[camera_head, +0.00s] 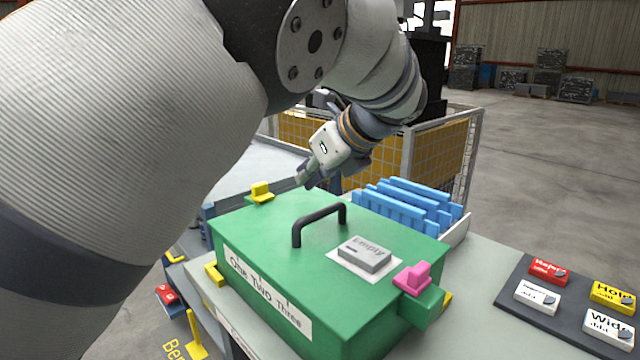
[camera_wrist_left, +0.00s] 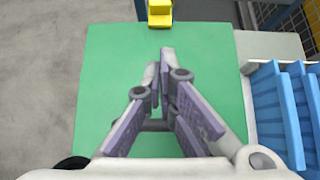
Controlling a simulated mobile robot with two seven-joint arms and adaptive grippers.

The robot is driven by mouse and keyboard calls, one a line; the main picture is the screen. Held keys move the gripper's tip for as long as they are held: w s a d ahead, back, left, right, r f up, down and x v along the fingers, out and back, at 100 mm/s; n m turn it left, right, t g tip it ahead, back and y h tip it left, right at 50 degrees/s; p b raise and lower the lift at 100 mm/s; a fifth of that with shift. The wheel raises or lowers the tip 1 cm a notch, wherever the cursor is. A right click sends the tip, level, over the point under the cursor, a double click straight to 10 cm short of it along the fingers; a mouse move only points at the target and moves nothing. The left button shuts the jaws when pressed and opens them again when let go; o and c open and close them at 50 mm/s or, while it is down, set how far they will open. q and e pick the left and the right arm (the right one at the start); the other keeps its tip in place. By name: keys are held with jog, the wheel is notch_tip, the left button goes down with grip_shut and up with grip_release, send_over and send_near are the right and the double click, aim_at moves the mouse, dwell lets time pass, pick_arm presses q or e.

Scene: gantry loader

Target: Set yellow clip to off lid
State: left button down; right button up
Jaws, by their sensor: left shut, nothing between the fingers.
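A yellow clip (camera_head: 261,191) sits at the far left corner of the green box lid (camera_head: 280,215). In the left wrist view the yellow clip (camera_wrist_left: 160,13) is at the top, at the lid's far edge. My left gripper (camera_head: 307,181) is above the lid, to the right of the clip in the head view and apart from it. In the left wrist view its fingertips (camera_wrist_left: 165,60) are together with nothing between them, pointing toward the clip. The black handle (camera_head: 319,222) stands mid-lid. My right gripper is not in view.
A pink clip (camera_head: 412,278) is at the lid's near right corner. A grey block marked Empty (camera_head: 364,254) lies on the lid. Blue ribbed parts (camera_head: 408,204) stand behind the box. A dark panel with labelled blocks (camera_head: 560,305) is at the right.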

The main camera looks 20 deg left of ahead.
aim_at(260, 188)
pick_arm(q)
jog(key=x, duration=1)
jog(key=shift+s+f+b, duration=0.15)
jog(key=shift+f+b, duration=0.15)
jog(key=a, duration=0.1)
jog(key=w+a, duration=0.1)
jog(key=a, duration=0.1)
jog(key=shift+w+a+r, duration=0.1)
jog(key=shift+w+r, duration=0.05)
jog(key=shift+r, duration=0.05)
jog(key=shift+w+a, duration=0.1)
jog(key=shift+a, duration=0.1)
jog(key=shift+w+a, duration=0.25)
jog(key=shift+a, duration=0.35)
jog(key=shift+w+a, duration=0.2)
jog(key=shift+a, duration=0.35)
jog(key=shift+w+a, duration=0.15)
jog(key=shift+a, duration=0.15)
jog(key=v, duration=1.2)
jog(key=shift+d, duration=0.15)
